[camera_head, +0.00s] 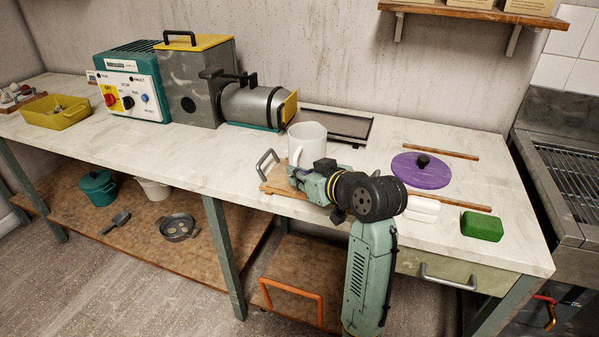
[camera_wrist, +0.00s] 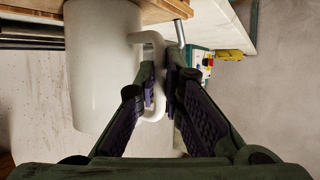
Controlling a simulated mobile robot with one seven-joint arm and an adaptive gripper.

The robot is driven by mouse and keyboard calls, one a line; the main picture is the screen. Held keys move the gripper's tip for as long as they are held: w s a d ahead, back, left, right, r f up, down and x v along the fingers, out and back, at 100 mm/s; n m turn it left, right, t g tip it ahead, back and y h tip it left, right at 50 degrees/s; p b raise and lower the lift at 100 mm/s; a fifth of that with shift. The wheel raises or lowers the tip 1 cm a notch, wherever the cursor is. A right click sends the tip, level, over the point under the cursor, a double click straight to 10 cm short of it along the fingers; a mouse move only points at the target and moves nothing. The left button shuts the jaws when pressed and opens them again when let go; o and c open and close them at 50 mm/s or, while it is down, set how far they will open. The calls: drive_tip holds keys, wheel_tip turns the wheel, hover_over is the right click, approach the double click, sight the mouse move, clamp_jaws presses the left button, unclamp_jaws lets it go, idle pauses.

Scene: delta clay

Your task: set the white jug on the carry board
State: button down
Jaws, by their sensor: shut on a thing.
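The white jug (camera_head: 306,141) stands upright over the carry board (camera_head: 277,186), a wooden board with a grey metal handle at its left end. In the wrist view the jug (camera_wrist: 100,62) fills the left side, and its handle (camera_wrist: 152,41) passes between the fingers. My gripper (camera_wrist: 160,80) is shut on that handle. In the head view my gripper (camera_head: 297,176) is in front of the jug and hides its base. In the wrist view the board (camera_wrist: 158,9) is close to the jug's base; I cannot tell whether they touch.
A purple lid (camera_head: 420,171), a white block (camera_head: 422,209) and a green block (camera_head: 482,226) lie to the right on the worktop. A dark tray (camera_head: 337,124) lies behind the jug. A grey machine (camera_head: 196,82) stands left. The worktop's left middle is clear.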

drive_tip(key=c, duration=1.7)
unclamp_jaws()
drive_tip(key=shift+f, duration=0.1)
